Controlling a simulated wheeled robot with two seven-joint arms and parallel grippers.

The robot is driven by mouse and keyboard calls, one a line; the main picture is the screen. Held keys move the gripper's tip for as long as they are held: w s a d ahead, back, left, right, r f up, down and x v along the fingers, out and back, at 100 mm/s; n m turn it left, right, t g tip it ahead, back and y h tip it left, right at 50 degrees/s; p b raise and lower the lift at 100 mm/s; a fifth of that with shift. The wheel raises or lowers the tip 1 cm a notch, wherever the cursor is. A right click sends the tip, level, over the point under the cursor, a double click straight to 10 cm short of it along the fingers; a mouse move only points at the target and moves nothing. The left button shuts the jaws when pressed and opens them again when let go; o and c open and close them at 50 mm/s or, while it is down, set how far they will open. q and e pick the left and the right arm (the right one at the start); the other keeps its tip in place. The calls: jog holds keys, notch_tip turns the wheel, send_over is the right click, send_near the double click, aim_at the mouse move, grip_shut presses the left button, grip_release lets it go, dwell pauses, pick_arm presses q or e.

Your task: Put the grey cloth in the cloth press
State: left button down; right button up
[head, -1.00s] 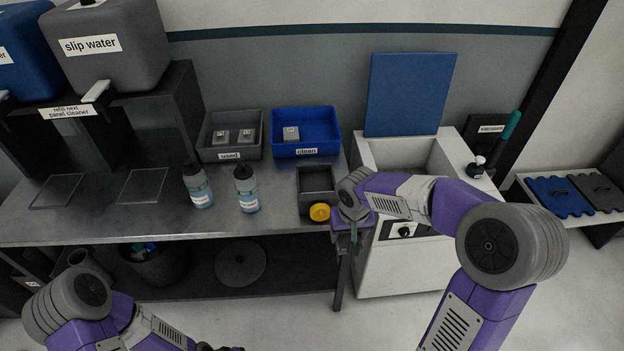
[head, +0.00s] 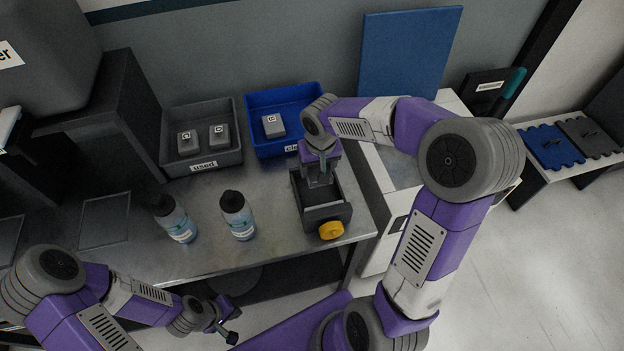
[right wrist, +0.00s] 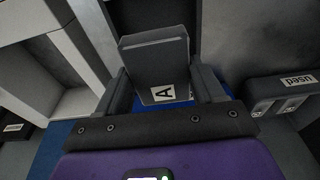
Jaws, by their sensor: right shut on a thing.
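The cloth press is a dark grey open box (head: 322,214) with a yellow knob (head: 332,230) at the table's front right. My right gripper (head: 320,178) is over the back part of the press, pointing down. It is shut on a grey cloth, a block-like piece (right wrist: 158,62) with a white "A" label, held between the two fingers in the right wrist view. In the head view the held cloth is mostly hidden by the gripper. I cannot tell whether it touches the press. My left gripper (head: 228,322) is low in front of the table, empty, its fingers apart.
A blue "clean" tray (head: 290,148) holding one grey block (head: 272,125) stands close behind the press. A grey "used" tray (head: 203,165) holds two blocks. Two bottles (head: 176,220) (head: 238,216) stand left of the press. A white basin unit (head: 380,235) is on its right.

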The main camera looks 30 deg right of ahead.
aim_at(317, 191)
jog(key=f, duration=0.2)
jog(key=f+b, duration=0.1)
jog(key=shift+s+f, duration=0.15)
jog(key=shift+s, duration=0.15)
notch_tip(317, 191, down, 5)
jog(key=shift+r+b, duration=0.2)
jog(key=shift+b, duration=0.55)
jog(key=shift+w+f, duration=0.1)
jog(key=shift+f, duration=0.25)
jog(key=shift+r, duration=0.1)
jog(key=o, duration=1)
jog(key=shift+f, duration=0.2)
